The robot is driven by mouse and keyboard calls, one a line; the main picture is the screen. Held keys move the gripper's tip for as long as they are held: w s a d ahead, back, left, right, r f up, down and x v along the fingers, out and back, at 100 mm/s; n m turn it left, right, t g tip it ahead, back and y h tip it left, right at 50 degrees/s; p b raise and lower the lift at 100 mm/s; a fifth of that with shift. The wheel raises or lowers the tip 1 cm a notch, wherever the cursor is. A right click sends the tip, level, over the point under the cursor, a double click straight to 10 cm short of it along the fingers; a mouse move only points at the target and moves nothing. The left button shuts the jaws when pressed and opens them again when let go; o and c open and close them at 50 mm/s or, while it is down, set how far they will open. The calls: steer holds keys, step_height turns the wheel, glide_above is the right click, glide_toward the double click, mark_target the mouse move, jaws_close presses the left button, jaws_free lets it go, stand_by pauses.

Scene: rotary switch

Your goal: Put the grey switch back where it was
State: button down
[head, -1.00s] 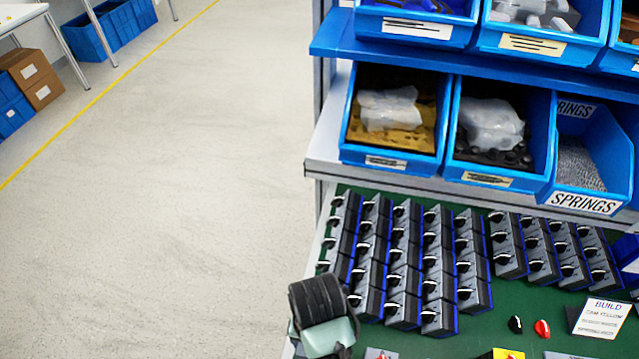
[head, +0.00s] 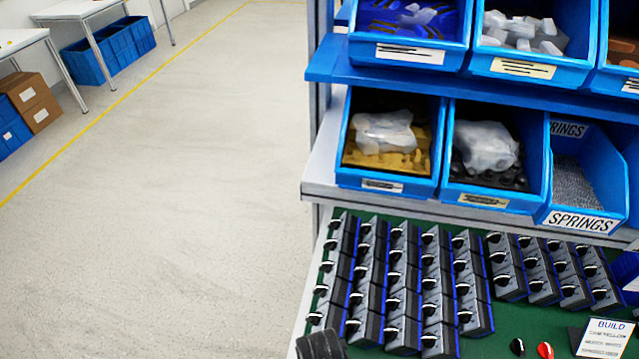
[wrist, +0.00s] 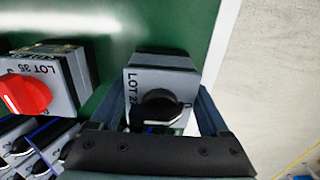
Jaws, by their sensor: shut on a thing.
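In the wrist view, a grey switch (wrist: 163,80) with a black knob and a label starting "LOT 2" sits between the two fingers of my gripper (wrist: 160,108). The fingers press its sides, and the gripper is shut on it. The switch is over the green bench top (wrist: 130,20), near the bench's white edge. I cannot tell whether its base touches the bench. In the head view only a dark piece of my arm shows at the bottom edge; the gripper and held switch are out of that frame.
A grey switch with a red knob (wrist: 40,85) stands left of the held one. Several black-knobbed switches (head: 400,285) stand in rows on the bench. Blue bins (head: 385,140) fill the shelf above. A build card (head: 604,338) lies at right. Open floor (head: 180,200) is at left.

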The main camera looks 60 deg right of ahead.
jaws_free()
steer(key=shift+f, duration=0.15)
step_height(320, 180, up, 12)
steer(key=shift+r+p, duration=0.2)
steer(key=shift+p, duration=0.2)
